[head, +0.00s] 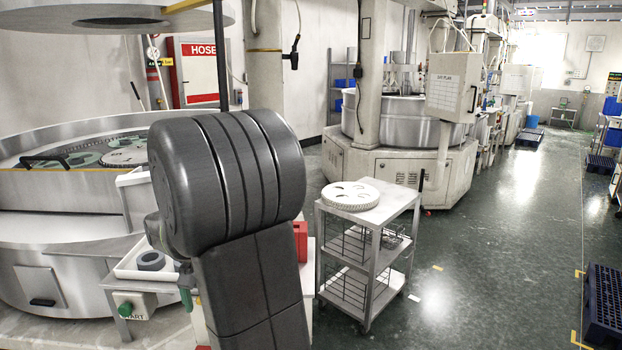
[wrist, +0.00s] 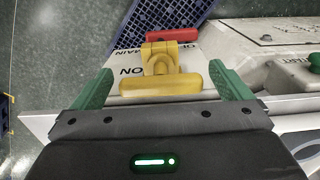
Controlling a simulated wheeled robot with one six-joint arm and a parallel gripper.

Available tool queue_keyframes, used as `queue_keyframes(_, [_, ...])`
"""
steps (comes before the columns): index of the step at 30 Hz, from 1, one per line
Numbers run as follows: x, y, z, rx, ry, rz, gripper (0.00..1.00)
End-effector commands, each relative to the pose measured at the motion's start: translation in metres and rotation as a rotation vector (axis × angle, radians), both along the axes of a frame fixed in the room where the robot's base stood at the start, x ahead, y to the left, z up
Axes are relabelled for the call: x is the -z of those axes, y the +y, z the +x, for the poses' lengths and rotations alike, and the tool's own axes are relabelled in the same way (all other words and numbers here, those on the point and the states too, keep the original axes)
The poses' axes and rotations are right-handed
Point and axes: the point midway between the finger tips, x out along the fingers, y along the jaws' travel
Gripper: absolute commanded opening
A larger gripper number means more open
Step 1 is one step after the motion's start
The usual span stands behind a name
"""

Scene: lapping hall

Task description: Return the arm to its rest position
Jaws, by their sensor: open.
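My arm, a dark grey link (head: 235,190), rises large in front of the head camera and hides much of what lies behind it. In the wrist view my gripper (wrist: 168,88) is open, its two green fingers wide apart. A yellow handle (wrist: 160,85) shows between the fingers, with a visible gap to each; I cannot tell its depth from them. It is in front of a pale panel (wrist: 125,68) with partly hidden lettering that includes "ON". A red piece (wrist: 172,35) lies just beyond the handle.
A white tray (head: 127,268) with grey rings stands left of my arm, near a green START button (head: 125,310). A lapping machine (head: 60,235) fills the left. A cart (head: 390,207) bearing a white disc (head: 350,196) stands right. The aisle floor (head: 500,240) is open; a dark pallet (head: 604,300) edges it.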

Motion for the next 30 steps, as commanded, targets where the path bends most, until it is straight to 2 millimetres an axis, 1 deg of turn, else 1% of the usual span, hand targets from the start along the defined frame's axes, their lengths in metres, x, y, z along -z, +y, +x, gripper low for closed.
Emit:
queue_keyframes(1, [-0.02,0.001,0.001,0.0,-0.006,0.004,0.98])
queue_keyframes(6, [-0.047,0.001,0.001,0.0,-0.005,0.004,0.98])
queue_keyframes(9, [-0.058,0.001,0.001,0.0,-0.005,0.003,0.98])
queue_keyframes(13, [-0.063,0.001,0.001,0.0,-0.003,0.002,0.98])
queue_keyframes(23, [-0.063,0.0,0.001,0.0,-0.003,0.002,0.98])
queue_keyframes(30, [-0.071,-0.007,0.0,0.009,0.004,-0.003,0.98])
